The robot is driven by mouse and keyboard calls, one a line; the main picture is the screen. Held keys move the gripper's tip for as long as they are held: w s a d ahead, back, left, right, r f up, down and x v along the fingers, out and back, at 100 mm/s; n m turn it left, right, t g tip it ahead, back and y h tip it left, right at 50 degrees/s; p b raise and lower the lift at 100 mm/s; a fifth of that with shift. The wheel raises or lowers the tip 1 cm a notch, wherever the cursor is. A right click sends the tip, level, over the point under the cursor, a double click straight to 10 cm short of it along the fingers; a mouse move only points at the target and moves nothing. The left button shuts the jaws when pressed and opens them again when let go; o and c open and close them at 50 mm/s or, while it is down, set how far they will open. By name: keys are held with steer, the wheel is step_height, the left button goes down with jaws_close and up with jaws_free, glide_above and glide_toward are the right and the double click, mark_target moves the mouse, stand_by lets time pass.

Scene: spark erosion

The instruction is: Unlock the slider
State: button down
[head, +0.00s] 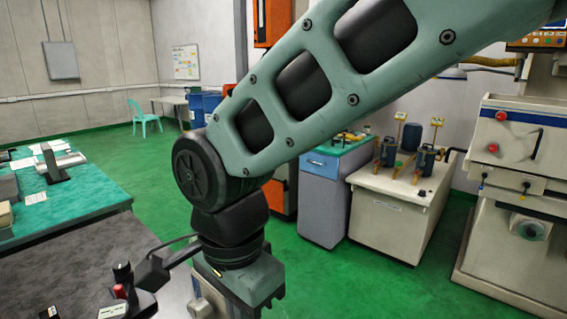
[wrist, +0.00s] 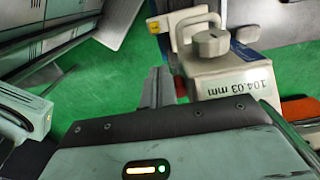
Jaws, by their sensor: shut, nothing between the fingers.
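A light grey measuring head (wrist: 225,75) with the upside-down reading "104.03 mm" fills the upper right of the wrist view; it looks like the slider. A round grey knob (wrist: 210,43) sits on its top side, with a loop-shaped handle (wrist: 180,38) beside it. My gripper (wrist: 158,75) is shut and empty, with its fingertips just left of the head. Whether they touch it I cannot tell. Small red parts show behind the fingers. Whether the slider is locked cannot be seen. In the head view my gripper and the slider are not identifiable.
A dark grey tabletop (head: 95,255) lies at lower left in the head view, with small black and red items (head: 120,288) near its edge. A green-topped bench (head: 80,195) stands behind it. Cabinets and a large machine (head: 510,170) stand at right. Green floor is clear between.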

steer(key=r+p, duration=0.1)
steer(key=s+a+r+p, duration=0.1)
steer(key=r+p, duration=0.1)
steer(key=r, duration=0.1)
steer(key=shift+s+a, duration=0.15)
steer(key=shift+s, duration=0.1)
